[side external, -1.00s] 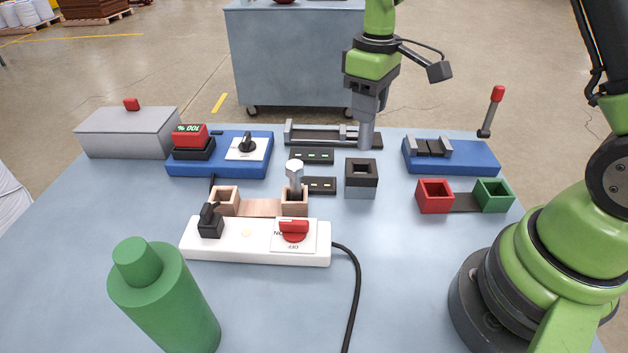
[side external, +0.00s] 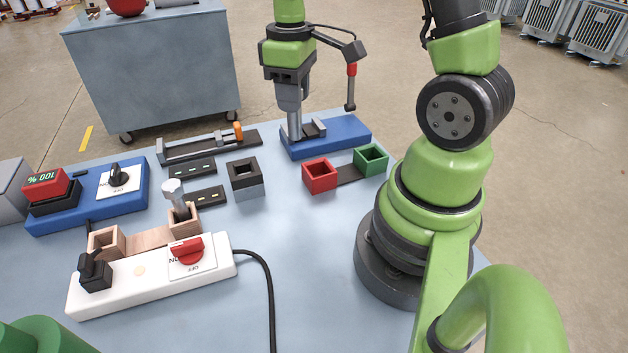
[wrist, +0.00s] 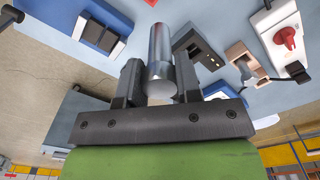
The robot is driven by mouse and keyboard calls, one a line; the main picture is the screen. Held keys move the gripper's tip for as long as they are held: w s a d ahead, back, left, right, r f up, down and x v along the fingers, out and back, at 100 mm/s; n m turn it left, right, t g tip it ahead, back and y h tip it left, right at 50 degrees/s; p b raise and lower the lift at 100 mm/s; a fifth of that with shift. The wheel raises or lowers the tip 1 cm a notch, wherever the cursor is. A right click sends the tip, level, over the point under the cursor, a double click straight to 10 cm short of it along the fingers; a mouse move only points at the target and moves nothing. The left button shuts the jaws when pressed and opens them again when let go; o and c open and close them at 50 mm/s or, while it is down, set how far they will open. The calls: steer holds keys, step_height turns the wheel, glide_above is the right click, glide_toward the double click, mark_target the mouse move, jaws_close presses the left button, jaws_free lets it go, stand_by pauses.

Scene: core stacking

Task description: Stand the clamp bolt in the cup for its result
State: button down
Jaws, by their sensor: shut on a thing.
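My gripper (side external: 289,97) is shut on a smooth grey metal cylinder (side external: 295,125), held upright with its lower end at the left part of a blue clamp fixture (side external: 333,138); I cannot tell whether they touch. The wrist view shows the cylinder (wrist: 160,65) between the fingers, with no bolt head visible. A headed metal bolt (side external: 175,196) stands, slightly tilted, in the right one of two tan cups (side external: 186,222). An open red cup (side external: 319,177) and an open green cup (side external: 371,159) stand joined by a dark strip; they look empty.
A black-topped square holder (side external: 245,180) and a dark slide gauge (side external: 205,148) stand to the left. A white strip with a red switch (side external: 187,250) lies nearer. Bare table is clear front centre.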

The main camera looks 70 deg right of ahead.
steer(key=shift+m, duration=0.4)
steer(key=shift+s+d+f, duration=0.2)
steer(key=shift+s+f, duration=0.5)
steer(key=shift+f, duration=0.95)
steer(key=shift+s+d+f, duration=0.25)
steer(key=shift+s+f, duration=0.45)
steer(key=shift+f, duration=1)
steer(key=shift+s+d+f, duration=0.2)
steer(key=shift+s+f, duration=0.5)
steer(key=shift+f, duration=0.95)
steer(key=shift+f, duration=0.15)
steer(key=c, duration=0.8)
jaws_free()
